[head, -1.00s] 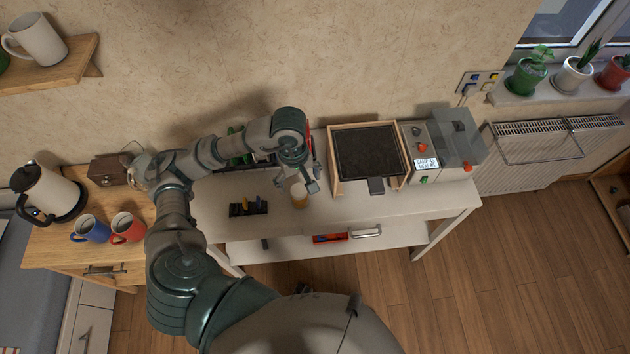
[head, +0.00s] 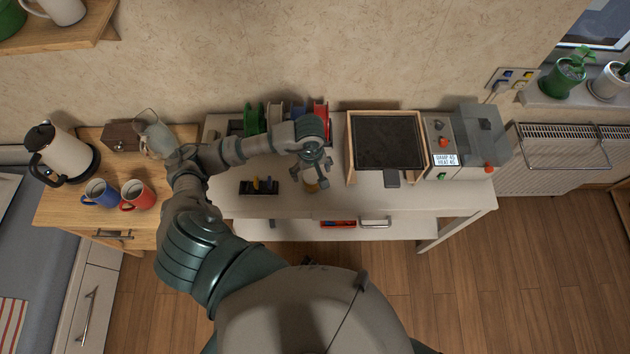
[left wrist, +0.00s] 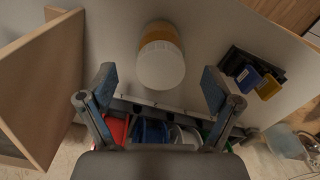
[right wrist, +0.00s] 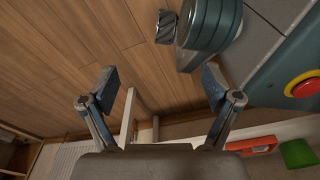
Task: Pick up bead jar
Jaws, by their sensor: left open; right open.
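The bead jar (head: 311,184) stands on the white worktable, partly hidden under my left gripper in the head view. In the left wrist view the jar (left wrist: 161,57) has a white lid and an amber body, and it lies ahead of and between the fingers. My left gripper (head: 312,175) is open and empty, just above the jar, and its fingertips (left wrist: 159,88) are apart on either side in the wrist view. My right gripper (right wrist: 159,88) is open and empty, over the wooden floor; it does not show in the head view.
A wood-framed dark panel (head: 388,143) and a grey control box (head: 460,145) stand to the right.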

